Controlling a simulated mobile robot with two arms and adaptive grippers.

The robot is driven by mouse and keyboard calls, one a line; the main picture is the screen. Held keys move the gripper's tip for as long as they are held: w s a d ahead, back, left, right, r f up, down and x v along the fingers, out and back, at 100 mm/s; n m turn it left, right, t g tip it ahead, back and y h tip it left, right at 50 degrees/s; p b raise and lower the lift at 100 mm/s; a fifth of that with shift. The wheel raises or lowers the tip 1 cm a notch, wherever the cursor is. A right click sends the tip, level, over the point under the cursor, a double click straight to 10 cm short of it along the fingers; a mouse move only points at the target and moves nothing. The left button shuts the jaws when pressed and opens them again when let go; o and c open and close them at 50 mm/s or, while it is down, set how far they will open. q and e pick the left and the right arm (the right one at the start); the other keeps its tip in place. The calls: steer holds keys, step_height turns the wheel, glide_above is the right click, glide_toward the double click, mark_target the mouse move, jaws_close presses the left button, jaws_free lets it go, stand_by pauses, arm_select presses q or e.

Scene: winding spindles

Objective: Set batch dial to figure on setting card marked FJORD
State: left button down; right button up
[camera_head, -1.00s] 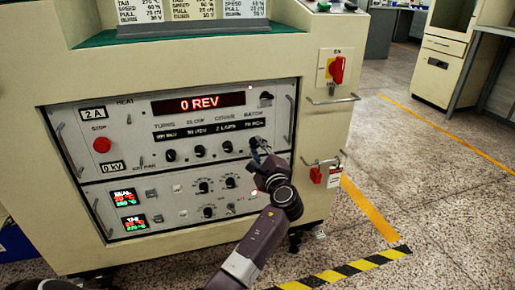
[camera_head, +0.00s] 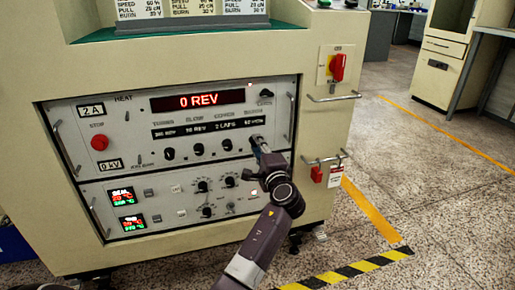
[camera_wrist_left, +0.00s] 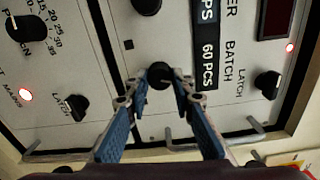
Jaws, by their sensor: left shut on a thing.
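The batch dial (camera_wrist_left: 160,76) is a small black knob under the BATCH label, at the right end of a row of knobs on the upper panel. My left gripper (camera_wrist_left: 161,84) is shut on it, one fingertip on each side; the gripper (camera_head: 259,146) hides most of the knob in the head view. The batch window (camera_wrist_left: 208,50) reads 60 PCS in the wrist view. Setting cards (camera_head: 193,8) stand on top of the cabinet, with their upper parts cut off. No FJORD mark or batch figure is visible on them. My right gripper is not in view.
Other knobs (camera_head: 199,150) sit left of the batch dial. A latch knob (camera_wrist_left: 268,84), panel handles (camera_head: 291,118) and a red 0 REV display (camera_head: 198,102) are nearby. A red switch (camera_head: 338,67) is on the cabinet's right. Open floor lies to the right.

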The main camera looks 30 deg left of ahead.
arm_select(q)
steer(key=shift+n, duration=0.3)
steer(key=c, duration=1.7)
jaws_free()
steer(key=shift+o, duration=0.2)
steer(key=v, duration=1.2)
steer(key=shift+w+d, duration=0.1)
steer(key=shift+w, duration=0.05)
